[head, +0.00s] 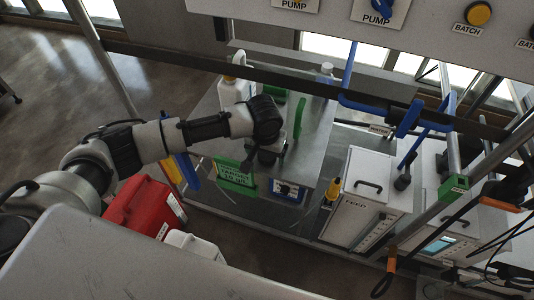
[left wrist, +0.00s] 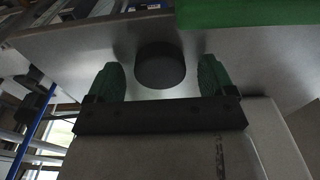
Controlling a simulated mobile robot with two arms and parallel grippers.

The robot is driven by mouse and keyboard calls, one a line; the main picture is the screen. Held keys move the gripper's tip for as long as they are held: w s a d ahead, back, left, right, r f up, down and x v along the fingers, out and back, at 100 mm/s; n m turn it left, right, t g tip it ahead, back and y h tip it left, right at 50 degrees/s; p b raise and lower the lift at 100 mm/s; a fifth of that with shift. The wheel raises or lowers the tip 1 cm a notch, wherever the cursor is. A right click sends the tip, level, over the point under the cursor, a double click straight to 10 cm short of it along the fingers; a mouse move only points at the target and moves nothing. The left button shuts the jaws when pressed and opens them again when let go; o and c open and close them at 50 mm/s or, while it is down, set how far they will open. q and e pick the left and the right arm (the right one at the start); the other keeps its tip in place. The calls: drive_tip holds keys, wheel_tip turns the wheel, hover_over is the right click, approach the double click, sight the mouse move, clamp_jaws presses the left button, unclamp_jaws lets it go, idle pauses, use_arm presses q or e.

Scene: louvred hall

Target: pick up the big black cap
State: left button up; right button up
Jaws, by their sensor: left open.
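The big black cap (left wrist: 160,66) is a short round black cylinder on a grey metal surface in the left wrist view. My left gripper (left wrist: 160,76) is open, with one dark green fingertip on each side of the cap and visible gaps between. It holds nothing. In the head view my left gripper (head: 270,152) is over the grey metal bench (head: 318,135), pointing down. The arm and gripper largely hide the cap there, and I cannot make it out clearly. My right gripper is not in view.
A white jug (head: 233,92) and a clear bottle (head: 325,74) stand at the back of the bench. A red canister (head: 145,208) is at the left front. A blue-handled pipe (head: 405,118) and white feed box (head: 362,195) are right.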

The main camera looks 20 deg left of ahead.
use_arm(q)
drive_tip(key=shift+f, duration=0.2)
drive_tip(key=c, duration=1)
drive_tip(key=shift+r, duration=0.1)
